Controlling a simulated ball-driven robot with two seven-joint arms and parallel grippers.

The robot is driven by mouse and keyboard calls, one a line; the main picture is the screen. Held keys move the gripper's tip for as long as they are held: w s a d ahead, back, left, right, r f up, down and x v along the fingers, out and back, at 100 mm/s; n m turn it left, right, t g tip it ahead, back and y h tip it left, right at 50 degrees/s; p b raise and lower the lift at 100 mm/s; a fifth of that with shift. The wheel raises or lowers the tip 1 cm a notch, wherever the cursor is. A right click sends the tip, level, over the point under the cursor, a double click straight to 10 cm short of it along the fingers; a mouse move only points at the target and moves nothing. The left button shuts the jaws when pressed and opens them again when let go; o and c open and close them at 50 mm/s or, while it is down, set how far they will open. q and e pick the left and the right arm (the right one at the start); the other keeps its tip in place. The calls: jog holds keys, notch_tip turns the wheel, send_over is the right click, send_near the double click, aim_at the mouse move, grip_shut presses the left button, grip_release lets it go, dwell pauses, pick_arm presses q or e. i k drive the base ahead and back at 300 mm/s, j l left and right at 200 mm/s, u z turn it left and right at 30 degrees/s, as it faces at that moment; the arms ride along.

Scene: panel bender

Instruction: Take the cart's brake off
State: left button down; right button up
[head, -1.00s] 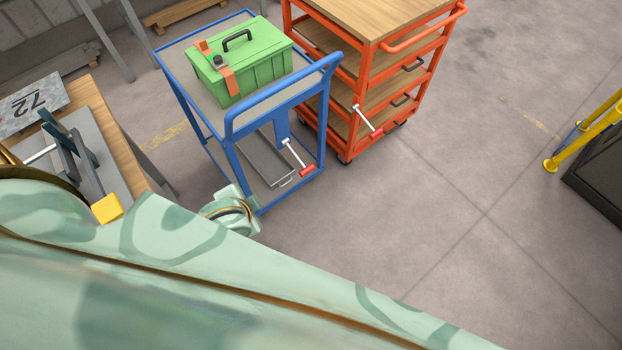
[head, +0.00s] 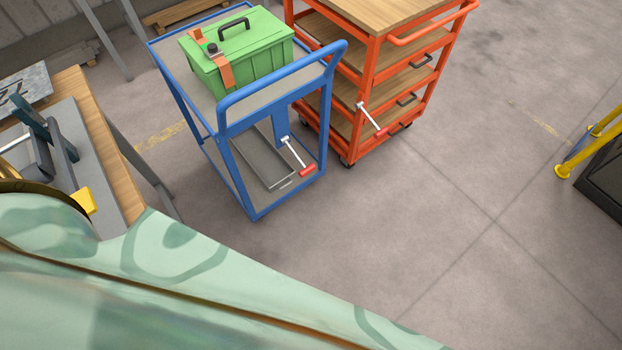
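A blue two-shelf cart (head: 223,118) stands at upper centre-left, its push handle facing me. A brake lever (head: 297,156) with a white metal arm and red grip (head: 307,170) is fixed at the cart's near end, slanting down to the right. An orange cart (head: 367,72) stands just behind and to the right. It has a similar white lever (head: 371,118) with a red tip, also slanting down to the right. Neither gripper shows in the head view; a pale green part of my own body fills the lower left. Nothing of mine touches either lever.
A green toolbox (head: 262,58) with an orange strap lies on the blue cart's top. A workbench (head: 118,172) with a clamp-like tool stands at left. A yellow rail (head: 598,135) and dark box (head: 603,178) are at right. The floor before the carts is clear.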

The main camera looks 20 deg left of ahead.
aim_at(306, 170)
jog(key=i+l, duration=1.1)
jog(key=u, duration=2.1)
